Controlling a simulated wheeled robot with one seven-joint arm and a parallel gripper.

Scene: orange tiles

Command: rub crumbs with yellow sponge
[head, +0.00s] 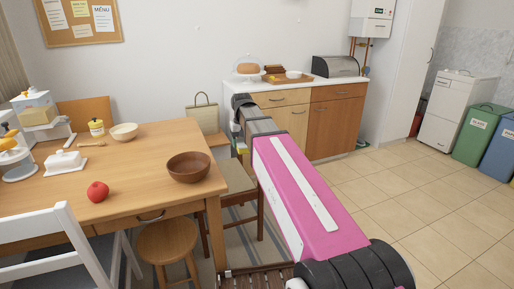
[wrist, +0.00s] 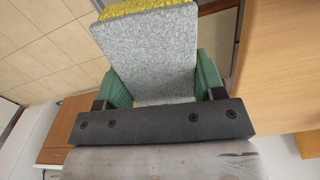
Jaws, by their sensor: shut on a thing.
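My gripper (wrist: 160,92) is shut on the yellow sponge (wrist: 148,50), its green fingers on either side of it. The sponge shows a broad grey face and a yellow layer along its far edge in the wrist view. In the head view a small yellow patch of it (head: 242,149) shows at the end of my arm, beside the right end of the wooden table (head: 150,142). The table also shows at the right of the wrist view (wrist: 279,65). I cannot make out any crumbs in either view.
On the table stand a brown bowl (head: 188,167), a red apple (head: 97,192), a white butter dish (head: 65,161), a cream bowl (head: 124,132) and a yellow jar (head: 96,127). A chair (head: 235,176) and a stool (head: 167,241) are near my arm. A cabinet (head: 333,122) stands behind.

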